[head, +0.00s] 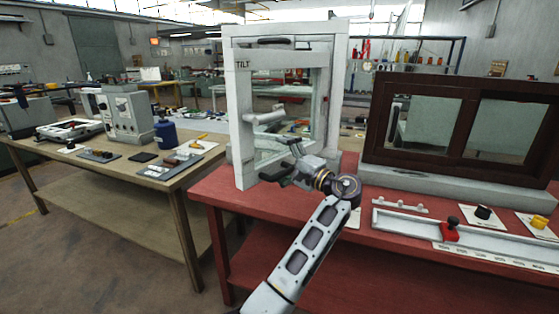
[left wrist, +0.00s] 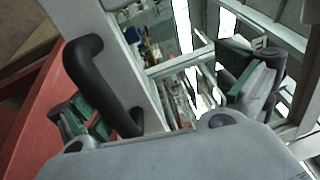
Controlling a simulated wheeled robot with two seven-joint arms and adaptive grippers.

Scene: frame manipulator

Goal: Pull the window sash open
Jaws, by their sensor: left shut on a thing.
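A white window frame (head: 332,95) stands upright on a red table. Its pale sash (head: 243,125), marked TILT, appears to stand at an angle out of the frame toward me. My left gripper (head: 281,161) is at the lower part of the sash. In the left wrist view, a black bar handle (left wrist: 85,75) lies beside its left finger, and its fingers are wide apart, with the sash stile between. What the pads touch is partly hidden. My right gripper is out of view.
The red table (head: 222,184) also holds a dark brown sliding window (head: 370,125) and a pale rail (head: 420,225) with knobs at the right. A wooden bench (head: 70,150) with instruments stands to the left, with a floor gap between.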

